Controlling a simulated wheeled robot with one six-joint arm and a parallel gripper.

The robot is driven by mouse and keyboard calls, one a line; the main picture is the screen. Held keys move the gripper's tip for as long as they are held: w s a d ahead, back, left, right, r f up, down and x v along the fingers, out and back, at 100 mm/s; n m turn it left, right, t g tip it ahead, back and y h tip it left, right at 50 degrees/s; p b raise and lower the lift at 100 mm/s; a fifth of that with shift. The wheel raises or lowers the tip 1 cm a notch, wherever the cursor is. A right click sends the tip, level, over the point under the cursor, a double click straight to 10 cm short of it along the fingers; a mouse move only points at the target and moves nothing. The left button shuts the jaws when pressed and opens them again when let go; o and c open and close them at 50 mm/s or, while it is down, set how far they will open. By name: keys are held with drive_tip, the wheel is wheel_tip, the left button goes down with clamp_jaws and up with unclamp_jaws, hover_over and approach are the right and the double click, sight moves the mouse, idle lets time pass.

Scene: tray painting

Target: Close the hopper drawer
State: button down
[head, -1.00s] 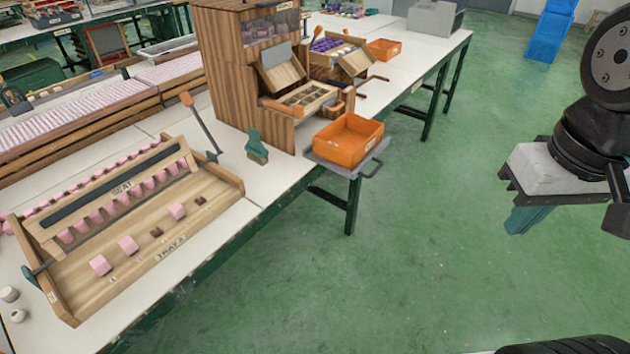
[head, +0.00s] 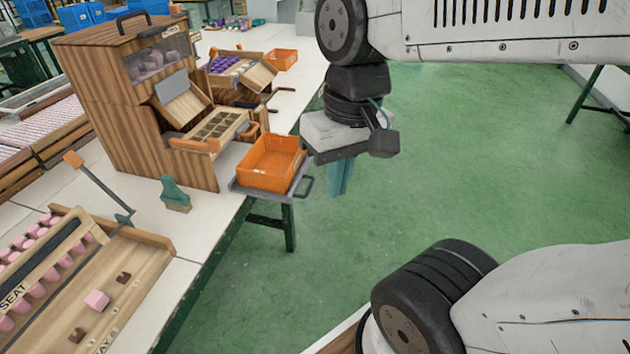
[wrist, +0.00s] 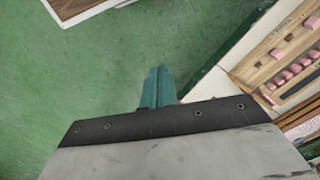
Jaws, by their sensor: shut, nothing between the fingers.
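The wooden hopper (head: 110,95) stands on the white bench, with pink pieces behind its clear window. Its drawer (head: 222,128), divided into small compartments, sticks out of the front and looks empty. An orange handle (head: 249,131) shows at the drawer's right end. A hinged wooden flap with a grey plate (head: 180,97) slants above the drawer. My gripper (head: 340,178) has teal fingers pointing down, shut and empty. It is to the right of the drawer, beyond the orange bin, over the green floor. The wrist view shows the fingers (wrist: 157,88) together; the drawer is out of that view.
An orange bin (head: 268,165) sits on a grey shelf at the bench edge, between drawer and gripper. A teal-handled tool (head: 174,194) stands before the hopper. A wooden tray (head: 130,290) with pink blocks lies at lower left. A second hopper with purple pieces (head: 225,64) stands behind.

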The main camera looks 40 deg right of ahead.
drive_tip(key=w+d+f+m+t+y, duration=0.1)
drive_tip(key=w+d+f+m+y, duration=0.35)
drive_tip(key=w+f+m, duration=0.2)
drive_tip(key=w+d+f+m+y, duration=0.4)
drive_tip(key=w+f+m+y, duration=0.15)
drive_tip(key=w+m, duration=0.2)
drive_tip(key=w+d+f+m+t+h, duration=0.1)
drive_tip(key=w+d+f+m+t, duration=0.1)
drive_tip(key=d+f+m+t, duration=1.25)
drive_tip(key=w+a+f+g, duration=0.2)
drive_tip(key=w+a, duration=0.1)
drive_tip(key=w, duration=0.2)
drive_tip(key=w+a+f+n+g, duration=0.1)
drive_tip(key=w+a+f, duration=0.1)
drive_tip(key=w, duration=0.3)
drive_tip(key=shift+a+g, duration=0.35)
drive_tip(key=shift+a, duration=0.1)
drive_tip(key=shift+w, duration=0.2)
